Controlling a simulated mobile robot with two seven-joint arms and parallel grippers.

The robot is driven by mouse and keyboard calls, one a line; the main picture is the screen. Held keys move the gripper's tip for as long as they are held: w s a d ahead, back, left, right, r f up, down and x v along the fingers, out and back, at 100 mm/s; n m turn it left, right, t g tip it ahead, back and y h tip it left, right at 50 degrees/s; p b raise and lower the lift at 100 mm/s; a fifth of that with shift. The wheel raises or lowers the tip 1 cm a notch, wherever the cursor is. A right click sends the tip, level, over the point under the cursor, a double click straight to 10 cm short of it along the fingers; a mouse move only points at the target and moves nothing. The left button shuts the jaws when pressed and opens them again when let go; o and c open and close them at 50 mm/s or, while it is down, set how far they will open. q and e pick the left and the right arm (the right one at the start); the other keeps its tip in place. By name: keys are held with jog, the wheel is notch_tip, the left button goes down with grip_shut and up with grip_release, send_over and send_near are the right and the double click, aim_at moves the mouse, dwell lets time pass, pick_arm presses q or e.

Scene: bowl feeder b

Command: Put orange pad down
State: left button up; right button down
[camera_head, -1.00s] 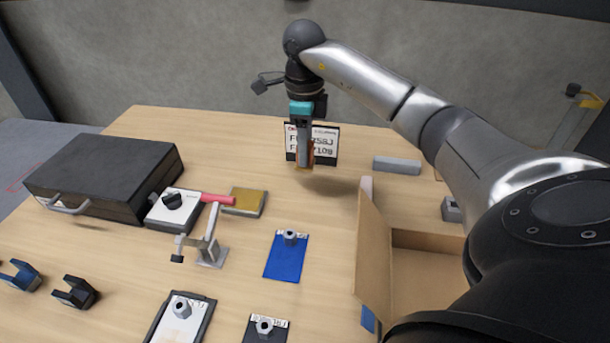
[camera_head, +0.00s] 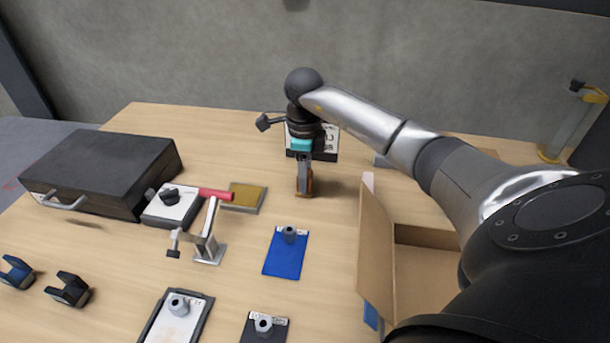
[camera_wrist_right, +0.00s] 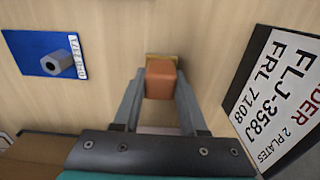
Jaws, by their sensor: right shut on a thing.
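The orange pad (camera_wrist_right: 161,80) is between the fingers of my right gripper (camera_wrist_right: 158,98) in the right wrist view. In the head view the right gripper (camera_head: 304,185) points down over the back middle of the table, and the pad (camera_head: 308,187) shows at its fingertips. The pad is at or just above the wood; I cannot tell if it touches. A yellowish edge shows just beyond the pad in the wrist view. My left gripper is not in view.
A labelled plate (camera_head: 325,145) stands behind the gripper. A yellow pad in a grey tray (camera_head: 245,196) lies to its left, a blue board with a nut (camera_head: 286,258) in front. An open cardboard box (camera_head: 375,262) is at right, a toggle clamp (camera_head: 208,248) and black case (camera_head: 105,165) at left.

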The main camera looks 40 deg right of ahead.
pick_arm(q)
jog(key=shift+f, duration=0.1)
pick_arm(e)
jog(key=shift+c, duration=2.2)
grip_release()
jog(key=shift+f, duration=0.1)
jog(key=shift+r, duration=0.25)
notch_tip(320, 180, up, 7)
jog(key=shift+f+p, duration=0.2)
jog(key=shift+p, duration=0.7)
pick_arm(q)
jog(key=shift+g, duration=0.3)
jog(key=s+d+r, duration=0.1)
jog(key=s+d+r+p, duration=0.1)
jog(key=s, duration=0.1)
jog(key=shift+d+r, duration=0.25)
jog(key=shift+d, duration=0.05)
pick_arm(e)
notch_tip(320, 180, up, 5)
jog(key=shift+r, duration=0.1)
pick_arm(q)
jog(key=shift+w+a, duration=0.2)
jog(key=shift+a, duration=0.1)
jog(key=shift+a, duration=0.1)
pick_arm(e)
jog(key=shift+a, duration=0.15)
